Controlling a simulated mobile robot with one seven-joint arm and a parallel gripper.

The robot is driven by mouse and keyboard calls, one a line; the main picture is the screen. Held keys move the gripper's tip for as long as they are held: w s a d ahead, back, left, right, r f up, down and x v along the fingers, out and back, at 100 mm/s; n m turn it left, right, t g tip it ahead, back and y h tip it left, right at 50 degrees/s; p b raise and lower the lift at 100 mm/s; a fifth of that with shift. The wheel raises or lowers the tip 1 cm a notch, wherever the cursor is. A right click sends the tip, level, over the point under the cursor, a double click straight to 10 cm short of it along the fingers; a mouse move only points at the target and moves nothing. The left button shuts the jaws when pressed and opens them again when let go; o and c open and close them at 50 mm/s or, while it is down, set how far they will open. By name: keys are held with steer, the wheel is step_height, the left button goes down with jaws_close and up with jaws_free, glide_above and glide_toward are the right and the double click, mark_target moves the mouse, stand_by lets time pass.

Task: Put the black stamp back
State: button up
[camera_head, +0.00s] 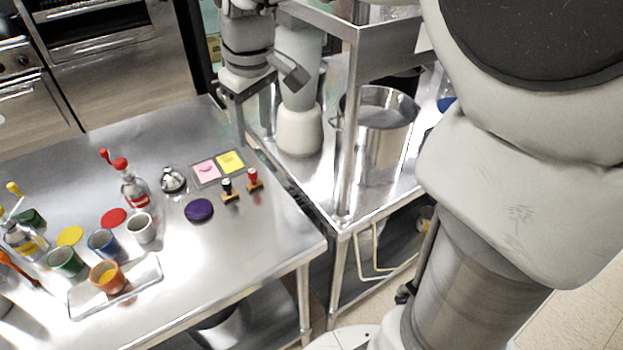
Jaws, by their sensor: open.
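The black stamp (228,190), with a black knob and a wooden base, stands upright on the steel table, just in front of a grey tray (193,172). A similar red stamp (254,180) stands close to its right. The tray holds a pink square (207,170) and a yellow square (230,161); the pink one bears a small dark mark. My gripper (238,115) is above the table's far right corner, behind and above the stamps. It is open, apart from both stamps, and nothing shows between its fingers.
A purple disc (199,210) lies left of the black stamp. A silver bell-shaped item (172,180), bottles and coloured cups (103,243) stand farther left. A steel shelf unit with a large pot (382,125) is at right, across a narrow gap. The table's front right is clear.

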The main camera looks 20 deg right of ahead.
steer(key=s+d+m+t, duration=0.1)
steer(key=s+d+m, duration=0.1)
steer(key=s, duration=0.7)
steer(key=s+d+m+t, duration=0.2)
steer(key=s+m, duration=0.2)
steer(key=s, duration=0.5)
steer(key=shift+d+f, duration=0.3)
steer(key=shift+f, duration=0.1)
steer(key=shift+r, duration=0.2)
